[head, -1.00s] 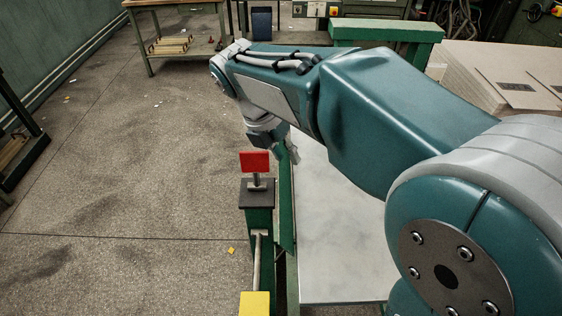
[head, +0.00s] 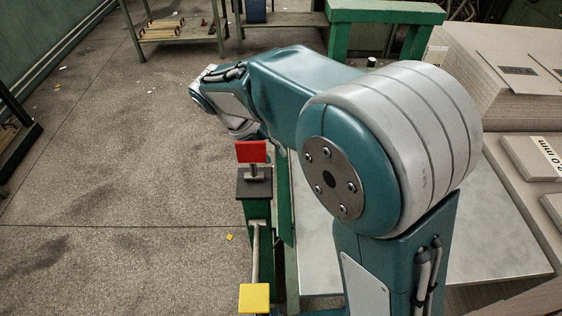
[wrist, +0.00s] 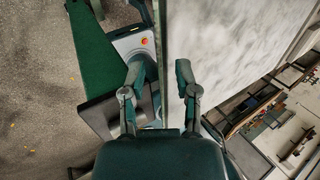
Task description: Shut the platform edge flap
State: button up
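The pale platform (head: 460,240) lies under my arm in the head view. A narrow green panel (head: 284,205) runs along its left edge and looks like the edge flap; I cannot tell its angle. In the wrist view the pale platform surface (wrist: 225,45) fills the upper right, and a thin grey-green strip (wrist: 162,50) runs along its edge. My gripper (wrist: 160,74) is open, its two fingers apart with the strip's line between them in the picture. I cannot tell whether they touch it. In the head view the fingers are hidden.
A post with a red plate (head: 252,152) and a yellow plate (head: 253,298) stand left of the platform. Stacked greyboard (head: 490,90) lies at the right. A green beam (head: 385,12) and a workbench (head: 180,32) stand behind.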

aim_at(283, 164)
jog(key=shift+x, duration=2.05)
grip_shut()
jog(key=shift+d+y, duration=0.15)
jog(key=shift+y, duration=0.35)
jog(key=shift+d+r+y, duration=0.1)
jog(key=shift+d+y, duration=0.1)
jog(key=shift+y, duration=0.5)
jog(key=shift+d+r+y, duration=0.1)
jog(key=shift+d+y, duration=0.15)
jog(key=shift+y, duration=0.45)
jog(key=shift+s+d+y, duration=0.1)
jog(key=shift+d+y, duration=0.2)
jog(key=shift+y, duration=0.8)
